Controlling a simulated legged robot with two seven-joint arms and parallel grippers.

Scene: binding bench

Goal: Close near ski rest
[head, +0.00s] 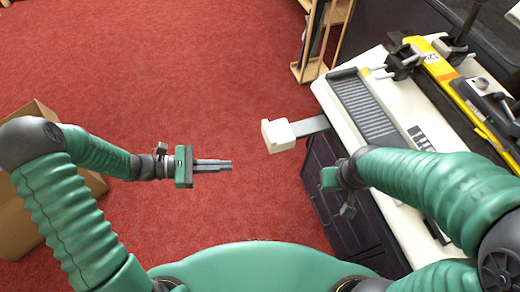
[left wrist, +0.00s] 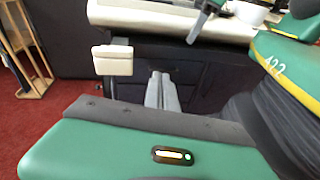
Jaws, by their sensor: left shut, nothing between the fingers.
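The near ski rest is a white block (head: 279,135) on a grey metal arm (head: 311,125). It sticks out past the left edge of the white bench (head: 327,92), over the red floor. The rest's white block also shows in the left wrist view (left wrist: 112,60), left of the fingers. My left gripper (head: 230,165) is shut and empty, left of the block and a little lower in the picture, apart from it. Its fingers show in the left wrist view (left wrist: 162,92). My right gripper (head: 347,210) is beside the bench's front; its fingers are too unclear to judge.
A yellow ski (head: 447,75) lies along the bench in dark clamps. A grey ribbed tray (head: 362,104) lies nearer on the top. Dark cabinets (head: 335,190) stand below. A wooden rack (head: 309,70) stands behind, and a cardboard box (head: 30,225) at left. Red floor is open between.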

